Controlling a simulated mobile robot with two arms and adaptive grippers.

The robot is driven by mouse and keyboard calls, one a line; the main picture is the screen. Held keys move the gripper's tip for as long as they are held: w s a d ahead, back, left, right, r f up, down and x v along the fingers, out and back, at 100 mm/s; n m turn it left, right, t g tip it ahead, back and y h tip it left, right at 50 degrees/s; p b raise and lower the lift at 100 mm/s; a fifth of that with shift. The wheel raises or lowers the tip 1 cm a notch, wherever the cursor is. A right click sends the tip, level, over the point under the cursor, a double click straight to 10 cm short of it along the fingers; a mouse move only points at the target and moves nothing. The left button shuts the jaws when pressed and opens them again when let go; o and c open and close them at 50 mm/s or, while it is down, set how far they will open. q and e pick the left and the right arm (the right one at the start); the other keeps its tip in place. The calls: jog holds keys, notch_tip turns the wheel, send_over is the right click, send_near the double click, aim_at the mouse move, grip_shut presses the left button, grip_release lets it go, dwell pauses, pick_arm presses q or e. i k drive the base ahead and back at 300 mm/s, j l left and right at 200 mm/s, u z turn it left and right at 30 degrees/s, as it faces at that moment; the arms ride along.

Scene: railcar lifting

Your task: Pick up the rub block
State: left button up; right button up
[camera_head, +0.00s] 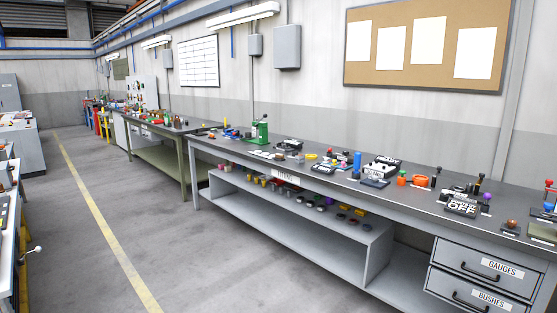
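No rub block can be told apart among the many small items on the long grey workbench (408,208) in the head view. The items are too small to identify one by one. Neither of my grippers shows in this view.
The bench has a lower shelf with several small parts and drawers marked GAUGES (487,262) and BUSHES (480,298). A green-legged bench (160,155) stands farther back. Another table edge is at the far left. Open grey floor (190,255) with a yellow line lies between them.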

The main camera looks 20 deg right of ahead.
aim_at(280, 158)
jog(key=i+z, duration=0.1)
jog(key=z, duration=0.45)
jog(key=i, duration=2)
